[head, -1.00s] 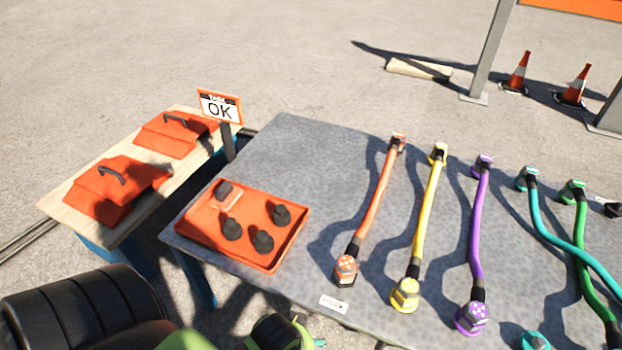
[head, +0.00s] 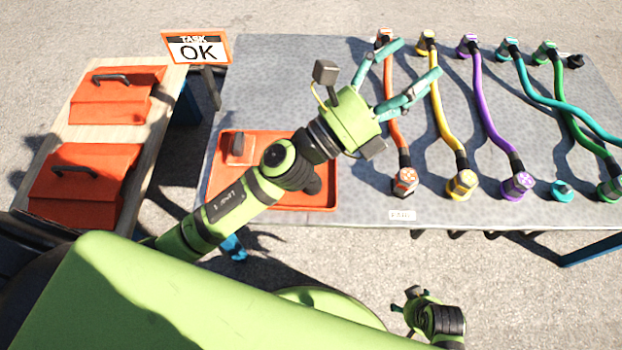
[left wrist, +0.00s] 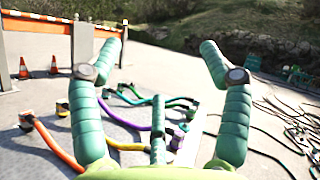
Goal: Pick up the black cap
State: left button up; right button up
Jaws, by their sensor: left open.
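A black cap (head: 574,61) lies at the far right back of the table, beside the green cable's end. My left forearm hides the others. My left gripper (head: 418,60) is open and empty, above the orange and yellow cables and well left of the far black cap. Its spread fingers also show in the left wrist view (left wrist: 165,40). My right gripper (head: 412,300) is low in front of the table; its fingers are unclear.
Orange, yellow (head: 443,110), purple (head: 483,100), teal (head: 530,92) and green cables lie across the grey table (head: 290,60). Two orange lidded boxes (head: 115,95) sit on a wooden bench at left.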

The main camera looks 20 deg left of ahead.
pick_arm(q)
jog(key=s+d+m+g+h, duration=0.4)
jog(key=d+m+g, duration=0.3)
jog(key=m, duration=0.4)
jog(key=m+g+y, duration=0.9)
jog(key=m+y, duration=1.1)
jog(key=m, duration=0.4)
send_over(312, 181)
jog(key=w, duration=0.2)
jog(key=f, duration=2.6)
jog(key=shift+s+a, duration=0.2)
jog(key=shift+a, duration=0.1)
notch_tip(312, 181, down, 6)
jog(key=shift+r+b, duration=0.25)
jog(key=shift+b, duration=0.1)
jog(key=shift+f, duration=0.5)
jog(key=c, duration=1.3)
pick_arm(e)
jog(key=shift+w+r, duration=0.3)
jog(key=shift+r, duration=0.6)
